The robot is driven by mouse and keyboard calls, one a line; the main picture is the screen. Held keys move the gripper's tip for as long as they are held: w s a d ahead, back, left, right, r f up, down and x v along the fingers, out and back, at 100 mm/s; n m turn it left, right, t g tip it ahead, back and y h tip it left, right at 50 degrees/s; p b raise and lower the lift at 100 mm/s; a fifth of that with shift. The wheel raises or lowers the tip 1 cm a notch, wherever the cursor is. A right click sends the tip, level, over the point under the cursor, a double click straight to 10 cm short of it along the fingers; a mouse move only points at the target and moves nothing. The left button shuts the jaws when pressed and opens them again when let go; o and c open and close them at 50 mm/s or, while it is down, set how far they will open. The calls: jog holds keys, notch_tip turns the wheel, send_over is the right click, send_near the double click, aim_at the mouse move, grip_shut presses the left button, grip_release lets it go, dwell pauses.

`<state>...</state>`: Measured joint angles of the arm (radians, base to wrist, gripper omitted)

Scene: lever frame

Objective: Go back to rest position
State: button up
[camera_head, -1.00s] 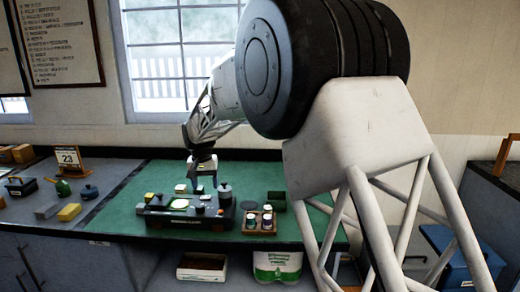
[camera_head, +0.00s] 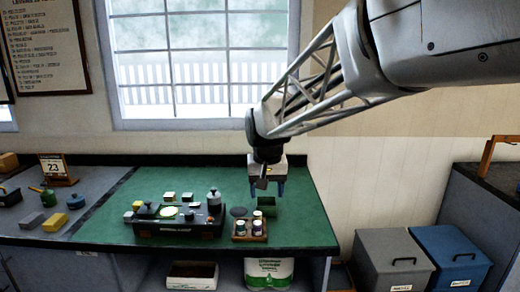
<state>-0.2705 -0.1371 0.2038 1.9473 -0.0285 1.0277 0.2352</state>
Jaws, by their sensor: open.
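My gripper (camera_head: 267,188) hangs from my arm over the right part of the green bench mat (camera_head: 303,222). Its blue fingers point down and are apart, with nothing seen between them. It is above and near a small dark green open box (camera_head: 266,207) and a wooden rack (camera_head: 240,238) of small jars. It appears clear of the mat, though the exact height is hard to tell. A black lever frame device (camera_head: 180,229) with a pale round disc on top stands to the left of my gripper.
A dark round lid (camera_head: 238,211) and several small blocks lie on the mat. A grey bin (camera_head: 392,262) and a blue bin (camera_head: 452,258) stand on the floor to the right. A calendar (camera_head: 54,168) stands at the left. The mat's right end is free.

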jog(key=s+d+f, duration=0.1)
jog(key=s+d, duration=0.4)
jog(key=s, duration=0.5)
jog(key=s+d+f+t, duration=0.1)
jog(key=s+d+f, duration=0.1)
jog(key=s+d, duration=0.4)
jog(key=s+d+f, duration=0.2)
jog(key=s+d, duration=0.3)
jog(key=s, duration=1)
jog(key=shift+d+f+m, duration=0.2)
jog(key=shift+d+m, duration=0.15)
jog(key=shift+m, duration=0.05)
